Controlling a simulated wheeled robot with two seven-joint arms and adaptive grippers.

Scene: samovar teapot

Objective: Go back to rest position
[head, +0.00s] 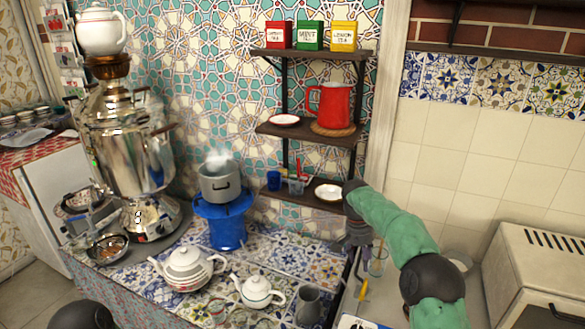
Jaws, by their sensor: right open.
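My right arm comes in from the right in a green sleeve. Its dark gripper (356,250) points down above the counter's right end, beside the shelf; it is open, with nothing visible in it. A glass (378,264) stands close to its right, and I cannot tell whether they touch. A silver samovar (135,150) stands at the left with a white teapot (101,30) on top. A dark rounded part of mine shows at the bottom left, but my left gripper is out of view.
A steaming pot (220,184) sits on a blue stove (222,226). Two white teapots (185,265) (257,292) and a grey jug (309,305) stand on the tiled counter. The wooden shelf (310,57) holds tea tins and a red pitcher (331,106). A cream oven (535,275) is at right.

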